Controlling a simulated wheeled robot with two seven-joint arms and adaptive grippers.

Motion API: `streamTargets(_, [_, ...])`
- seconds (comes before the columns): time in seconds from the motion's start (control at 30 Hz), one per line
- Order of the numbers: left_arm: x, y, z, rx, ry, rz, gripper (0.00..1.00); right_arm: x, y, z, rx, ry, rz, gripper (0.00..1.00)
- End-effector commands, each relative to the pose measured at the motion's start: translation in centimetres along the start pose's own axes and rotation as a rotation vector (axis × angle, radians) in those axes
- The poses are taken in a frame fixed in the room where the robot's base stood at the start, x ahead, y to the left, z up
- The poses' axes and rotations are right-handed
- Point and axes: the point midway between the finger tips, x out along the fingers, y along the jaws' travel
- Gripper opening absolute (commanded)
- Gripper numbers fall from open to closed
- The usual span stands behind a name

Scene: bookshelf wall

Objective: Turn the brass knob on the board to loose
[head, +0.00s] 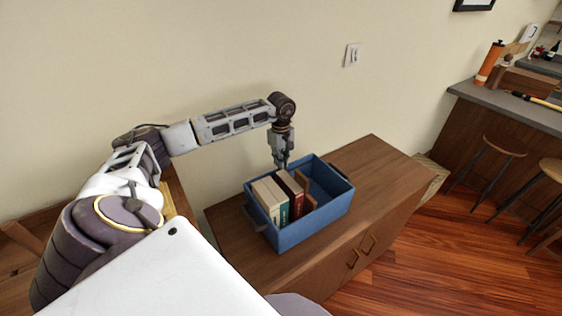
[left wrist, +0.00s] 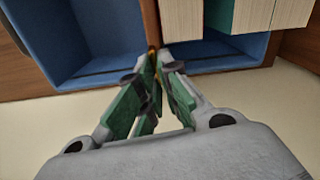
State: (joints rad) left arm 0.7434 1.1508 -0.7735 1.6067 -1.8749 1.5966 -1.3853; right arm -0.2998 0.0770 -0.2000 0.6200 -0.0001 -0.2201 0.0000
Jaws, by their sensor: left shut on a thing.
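A blue bin (head: 318,228) with books stands on a wooden cabinet. A brown wooden board (head: 307,191) stands in the bin beside the books; its edge also shows in the left wrist view (left wrist: 151,22). My left gripper (head: 280,165) points down at the bin's back wall. In the left wrist view its fingers (left wrist: 154,68) are closed together on a small brass-coloured piece, the brass knob (left wrist: 153,54), at the board's end. The fingers hide most of the knob, so its turn cannot be read. My right gripper is not in view.
Several upright books (head: 276,199) fill the bin's left part; its right part is empty. The cabinet top (head: 366,160) is bare to the right of the bin. The wall (head: 230,60) rises close behind my left arm. A counter and stools (head: 500,150) stand far right.

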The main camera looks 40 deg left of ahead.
Motion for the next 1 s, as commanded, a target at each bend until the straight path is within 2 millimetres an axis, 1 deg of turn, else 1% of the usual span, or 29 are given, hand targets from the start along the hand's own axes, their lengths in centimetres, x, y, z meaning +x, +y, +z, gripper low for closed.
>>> streamTargets(0.4, [0.0,-0.3,0.0,-0.294,0.000,0.002,0.00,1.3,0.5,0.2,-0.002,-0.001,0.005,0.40])
streamTargets(1.0, [0.0,-0.7,0.3,-0.750,-0.001,0.004,0.00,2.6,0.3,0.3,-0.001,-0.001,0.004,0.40])
